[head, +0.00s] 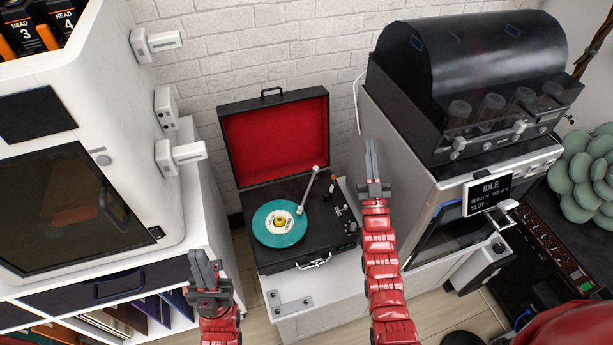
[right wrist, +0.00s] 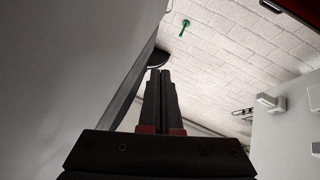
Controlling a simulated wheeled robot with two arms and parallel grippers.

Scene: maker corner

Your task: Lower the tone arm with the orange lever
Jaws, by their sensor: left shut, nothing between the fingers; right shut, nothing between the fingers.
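An open black record player (head: 335,240) with a red-lined lid stands on a white cabinet. A teal record (head: 265,233) lies on its platter. The pale tone arm (head: 309,186) reaches from the back right, its head over the record's right edge; I cannot tell whether it touches. The small orange lever (head: 332,181) stands upright right of the tone arm's base. My right gripper (head: 371,150) is shut and empty, right of the player and apart from the lever. Its closed fingers (right wrist: 160,80) also show in the right wrist view. My left gripper (head: 205,262) is shut and empty, left of the player.
A white machine (head: 130,150) on a shelf unit stands at the left. A tall white appliance with a dark domed top (head: 470,60) and an IDLE display (head: 488,190) stands close right of my right arm. The raised lid (head: 275,135) stands behind the platter.

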